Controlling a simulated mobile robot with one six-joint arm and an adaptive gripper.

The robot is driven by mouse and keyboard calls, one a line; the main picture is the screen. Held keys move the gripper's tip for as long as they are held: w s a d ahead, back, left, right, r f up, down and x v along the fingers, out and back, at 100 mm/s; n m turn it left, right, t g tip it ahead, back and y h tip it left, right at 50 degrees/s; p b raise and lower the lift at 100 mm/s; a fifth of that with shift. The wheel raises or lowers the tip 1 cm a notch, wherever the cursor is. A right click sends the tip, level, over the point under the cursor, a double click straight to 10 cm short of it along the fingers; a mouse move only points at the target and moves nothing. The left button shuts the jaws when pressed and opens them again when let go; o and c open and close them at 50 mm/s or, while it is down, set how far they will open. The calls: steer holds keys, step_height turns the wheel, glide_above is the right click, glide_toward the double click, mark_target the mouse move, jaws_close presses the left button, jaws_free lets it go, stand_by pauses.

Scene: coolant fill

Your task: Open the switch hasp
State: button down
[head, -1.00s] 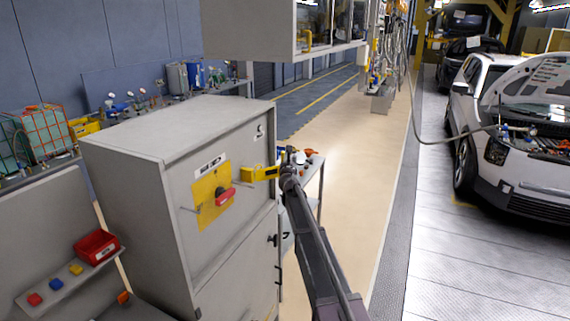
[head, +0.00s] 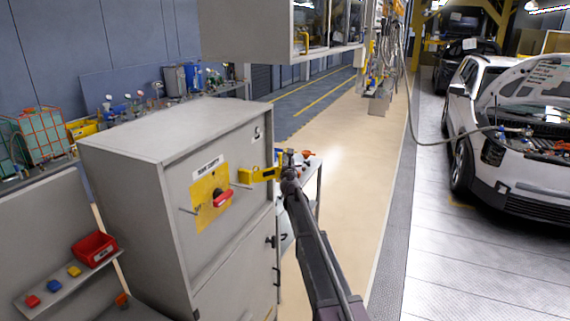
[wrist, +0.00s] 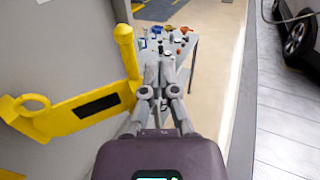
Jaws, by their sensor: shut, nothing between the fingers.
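The yellow hasp (head: 260,175) juts out from the grey cabinet's front, to the right of the red rotary switch (head: 223,198) on its yellow plate (head: 205,208). In the wrist view, the hasp (wrist: 60,119) is a flat arm with a dark label, a ring at its left end and an upright round post at its right end. My gripper (wrist: 160,60) is shut and empty just right of that post. It looks close to it, but contact cannot be told. In the head view my gripper (head: 290,170) is small and dark at the hasp's right end.
The grey cabinet (head: 225,255) stands directly left of my arm. A small table (head: 311,180) with tools lies behind my gripper. A shelf with a red bin (head: 95,250) is at lower left. Open floor (head: 370,160) lies to the right, before a white car (head: 520,170).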

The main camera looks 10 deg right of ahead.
steer(key=s+d, duration=0.6)
steer(key=s, duration=0.3)
steer(key=shift+s, duration=0.35)
steer(key=shift+d, duration=0.15)
steer(key=s+a+f+n+g+y+b, duration=0.4)
steer(key=s+a+f+n+b, duration=0.15)
steer(key=s+f+n, duration=0.55)
steer(key=s+a+f+n+g+y+b, duration=0.4)
steer(key=s+a+f+n, duration=0.3)
steer(key=n, duration=0.6)
steer(key=s+d+f+n+g+h+b, duration=0.3)
steer(key=s+f, duration=0.5)
steer(key=s, duration=0.5)
steer(key=s+d+f+n+g+h+b, duration=0.3)
steer(key=s+f+n+g, duration=0.4)
steer(key=s, duration=0.6)
step_height(320, 180, down, 2)
steer(key=d+n+b, duration=0.1)
steer(key=d+n, duration=0.1)
steer(key=n, duration=0.1)
steer(key=shift+s+d+f, duration=0.2)
steer(key=shift+s+d, duration=0.05)
steer(key=shift+d, duration=0.1)
steer(key=shift+d, duration=0.1)
